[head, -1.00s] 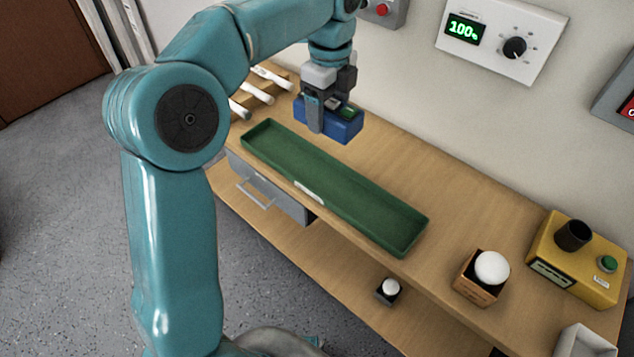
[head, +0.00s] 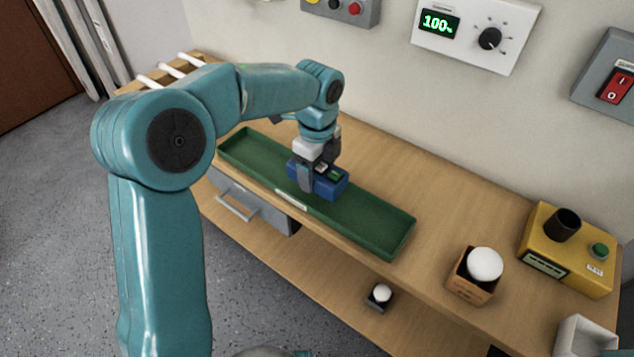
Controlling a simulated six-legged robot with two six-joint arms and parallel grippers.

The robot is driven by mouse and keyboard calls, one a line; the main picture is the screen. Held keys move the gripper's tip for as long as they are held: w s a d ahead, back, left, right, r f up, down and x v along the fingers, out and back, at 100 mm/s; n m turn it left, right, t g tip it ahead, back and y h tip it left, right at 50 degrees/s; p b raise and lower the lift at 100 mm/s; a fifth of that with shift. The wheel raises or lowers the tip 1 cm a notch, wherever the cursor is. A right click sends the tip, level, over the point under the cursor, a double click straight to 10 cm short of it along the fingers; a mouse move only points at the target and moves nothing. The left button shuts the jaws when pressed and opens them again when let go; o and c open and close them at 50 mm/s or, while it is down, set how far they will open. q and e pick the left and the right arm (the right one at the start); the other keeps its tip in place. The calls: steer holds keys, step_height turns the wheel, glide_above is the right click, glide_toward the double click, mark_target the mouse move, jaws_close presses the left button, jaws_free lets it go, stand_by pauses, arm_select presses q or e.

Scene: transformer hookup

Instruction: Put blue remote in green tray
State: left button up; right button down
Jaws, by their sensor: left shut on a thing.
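The blue remote (head: 331,186) is a blue block with a small green patch on top. My left gripper (head: 312,178) points down and is shut on it. The green tray (head: 370,222) is long and shallow and lies on the wooden bench. The remote is over the middle of the tray, inside its outline in the head view. I cannot tell whether it touches the tray floor. My right gripper is not in view.
A box with a white ball (head: 474,276) and a yellow device (head: 567,250) stand to the right on the bench. White rods on a rack (head: 173,70) are at the far left. Wall panels, one reading 100% (head: 476,33), hang behind. The bench between tray and wall is clear.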

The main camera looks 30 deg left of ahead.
arm_select(q)
step_height(320, 180, down, 3)
steer(key=shift+s, duration=0.15)
steer(key=shift+f, duration=0.4)
steer(key=shift+r, duration=0.1)
steer(key=shift+b, duration=0.3)
steer(key=o, duration=0.9)
steer(key=shift+f, duration=0.2)
